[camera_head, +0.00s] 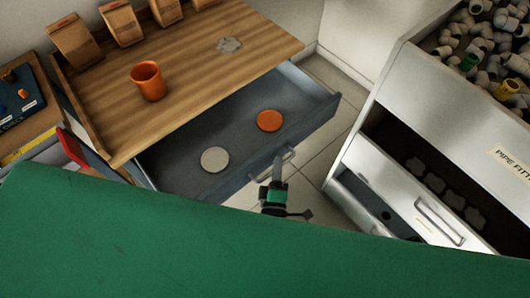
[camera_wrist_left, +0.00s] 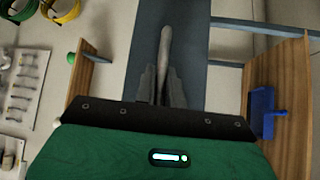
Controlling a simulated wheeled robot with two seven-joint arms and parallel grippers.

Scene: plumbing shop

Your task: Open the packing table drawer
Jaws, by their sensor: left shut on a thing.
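The packing table (camera_head: 190,70) has a wooden top, and its grey-blue drawer (camera_head: 235,145) is pulled well out below it. An orange disc (camera_head: 270,121) and a pale grey disc (camera_head: 215,159) lie inside the drawer. My left gripper (camera_head: 279,170) is at the outside of the drawer front, shut on its metal handle (camera_head: 291,156). In the left wrist view my fingers (camera_wrist_left: 163,80) close around the pale handle bar (camera_wrist_left: 165,45) against the drawer front (camera_wrist_left: 195,40). My right gripper is in neither view.
A white pipe-fittings cabinet (camera_head: 455,110) stands to the right, with an open drawer (camera_head: 375,205). Bare tiled floor (camera_head: 325,95) lies between them.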

